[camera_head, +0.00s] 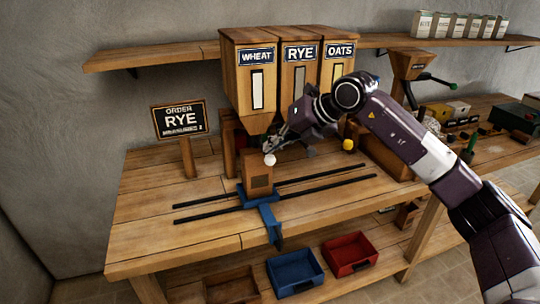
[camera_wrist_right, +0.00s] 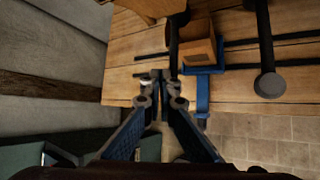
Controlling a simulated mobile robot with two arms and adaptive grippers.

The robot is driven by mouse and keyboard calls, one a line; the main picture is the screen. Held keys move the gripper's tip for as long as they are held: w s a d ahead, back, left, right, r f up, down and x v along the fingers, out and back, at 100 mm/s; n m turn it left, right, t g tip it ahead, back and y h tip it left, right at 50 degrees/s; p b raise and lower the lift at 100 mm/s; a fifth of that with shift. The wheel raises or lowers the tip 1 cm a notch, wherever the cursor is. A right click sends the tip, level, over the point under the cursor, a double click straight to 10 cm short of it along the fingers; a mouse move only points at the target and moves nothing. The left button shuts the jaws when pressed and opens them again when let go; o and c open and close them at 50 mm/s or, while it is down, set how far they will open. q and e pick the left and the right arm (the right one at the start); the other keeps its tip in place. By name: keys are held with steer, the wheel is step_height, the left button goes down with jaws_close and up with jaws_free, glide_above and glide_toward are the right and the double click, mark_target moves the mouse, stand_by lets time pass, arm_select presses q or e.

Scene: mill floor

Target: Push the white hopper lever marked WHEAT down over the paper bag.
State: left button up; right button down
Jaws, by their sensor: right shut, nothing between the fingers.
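The WHEAT hopper (camera_head: 244,85) is the left one of three wooden hoppers. A white lever knob (camera_head: 269,159) shows below it, in front of the upper part of the brown paper bag (camera_head: 258,180). The bag stands upright on a blue carriage (camera_head: 268,212); bag (camera_wrist_right: 197,45) and carriage (camera_wrist_right: 203,70) also show in the wrist view. My right gripper (camera_head: 268,149) is shut and empty, just above the white knob; whether it touches the knob I cannot tell. Its closed fingertips (camera_wrist_right: 160,78) show in the wrist view. My left gripper is out of view.
The RYE hopper (camera_head: 299,80) and OATS hopper (camera_head: 337,70) stand alongside. A yellow knob (camera_head: 348,145) is to the right. An order sign (camera_head: 181,118) reading RYE stands at left. Dark rails (camera_head: 330,186) cross the bench. Blue (camera_head: 294,271) and red (camera_head: 350,254) bins sit below.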

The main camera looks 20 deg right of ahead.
mark_target(275, 160)
steer(key=shift+f+b, duration=1.75)
steer(key=shift+f, duration=0.8)
stand_by(1.6)
steer(key=shift+r, duration=0.1)
stand_by(0.5)
steer(key=shift+r+p, duration=2.05)
steer(key=shift+r, duration=0.85)
steer(key=shift+r, duration=0.1)
step_height(275, 160, up, 5)
steer(key=p, duration=0.3)
steer(key=shift+p, duration=0.3)
